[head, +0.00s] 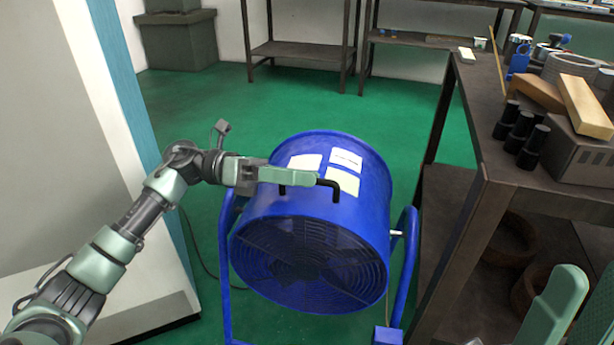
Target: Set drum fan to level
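The blue drum fan (370,225) stands on a blue tubular frame (406,265). Its grille (300,265) faces toward me and tilts downward, so the drum is not level. A black handle (333,187) is on top of the drum, beside white labels (345,160). My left gripper (312,177) reaches in from the left and lies across the handle, hiding its middle bar. I cannot tell whether its fingers are closed around the bar. My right gripper (588,290) is at the lower right, partly cut off, its fingers apart and empty, away from the fan.
A dark workbench (490,165) stands close on the right, with black cylinders (520,132), wooden blocks (585,105) and a grey box (575,155) on it. A pale cabinet or wall panel (75,130) is on the left. The green floor (250,100) behind the fan is clear.

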